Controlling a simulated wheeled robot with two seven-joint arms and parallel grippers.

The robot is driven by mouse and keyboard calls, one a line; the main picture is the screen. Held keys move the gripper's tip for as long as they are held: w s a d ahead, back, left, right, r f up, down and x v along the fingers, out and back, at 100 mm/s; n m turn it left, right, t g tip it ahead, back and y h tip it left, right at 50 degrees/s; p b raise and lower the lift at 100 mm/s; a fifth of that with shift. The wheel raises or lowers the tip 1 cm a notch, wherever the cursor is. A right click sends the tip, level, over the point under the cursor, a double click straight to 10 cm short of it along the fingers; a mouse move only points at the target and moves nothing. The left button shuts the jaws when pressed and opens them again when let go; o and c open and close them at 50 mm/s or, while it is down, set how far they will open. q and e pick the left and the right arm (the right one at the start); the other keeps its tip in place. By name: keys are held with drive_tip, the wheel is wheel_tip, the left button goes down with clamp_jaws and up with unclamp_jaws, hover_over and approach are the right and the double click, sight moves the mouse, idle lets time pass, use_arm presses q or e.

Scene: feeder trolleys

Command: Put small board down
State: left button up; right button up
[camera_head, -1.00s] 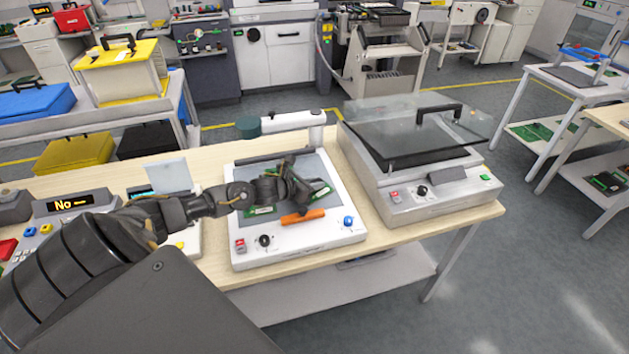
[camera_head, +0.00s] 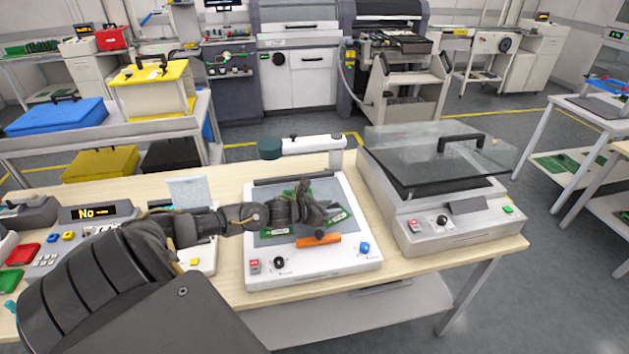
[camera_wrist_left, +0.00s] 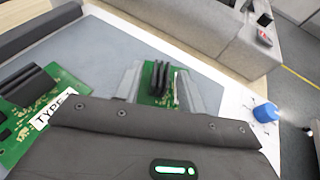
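The small green board (camera_wrist_left: 158,82), with black upright parts, sits between my left gripper's (camera_wrist_left: 161,90) two grey fingers. They appear to close on its two sides. In the head view my left gripper (camera_head: 308,212) is low over the grey plate of a white bench unit (camera_head: 312,281), with a green board edge (camera_head: 336,216) showing beside it. I cannot tell whether the small board touches the plate. Another green board (camera_wrist_left: 22,98) with a TYPE label lies left of the gripper; my arm partly hides it in the head view. My right gripper is out of view.
An orange-handled item (camera_head: 318,240) lies on the unit's front. A grey machine with a raised clear lid (camera_head: 430,160) stands close on the right. A white arm with a dark green head (camera_head: 270,148) rises behind. A keypad device (camera_head: 90,226) is at left.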

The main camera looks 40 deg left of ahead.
use_arm(q)
drive_tip(key=b+v, duration=0.1)
drive_tip(key=v, duration=0.8)
drive_tip(key=shift+s+a, duration=0.1)
drive_tip(key=shift+s, duration=0.2)
drive_tip(key=shift+s+r, duration=0.4)
drive_tip(key=shift+s, duration=0.15)
